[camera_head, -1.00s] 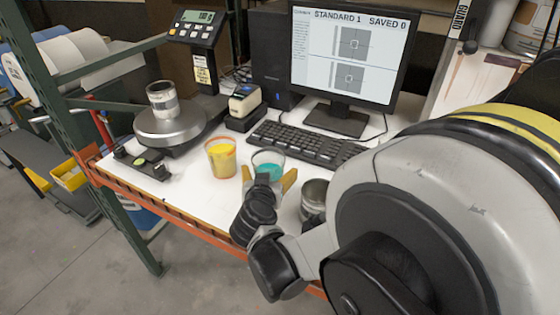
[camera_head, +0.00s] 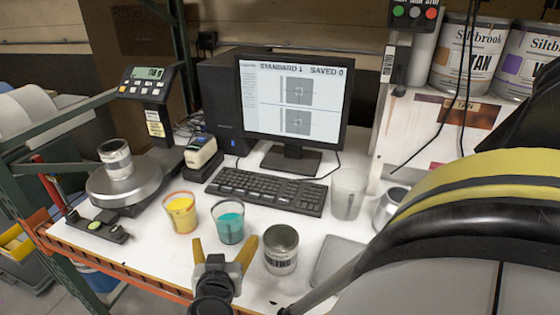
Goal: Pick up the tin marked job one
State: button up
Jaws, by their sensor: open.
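My gripper (camera_head: 222,250) is open and empty at the front of the white bench, its two yellow fingers spread and pointing away from me. A metal tin (camera_head: 281,252) with a pale printed label stands upright just right of the fingers. A second tin (camera_head: 117,160) with a pale label stands on the round scale plate (camera_head: 98,188) at the left. A third metal tin (camera_head: 388,206) is partly hidden behind my arm at the right. The label words are too small to read, so I cannot tell which tin is marked job one.
A cup of teal liquid (camera_head: 229,225) stands just beyond my fingers, with a cup of yellow liquid (camera_head: 180,214) left of it. A clear empty cup (camera_head: 346,196) stands right of the keyboard (camera_head: 268,191). A flat grey plate (camera_head: 338,262) lies right of the nearest tin.

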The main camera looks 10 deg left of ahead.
aim_at(114, 154)
jog(key=u, duration=1.8)
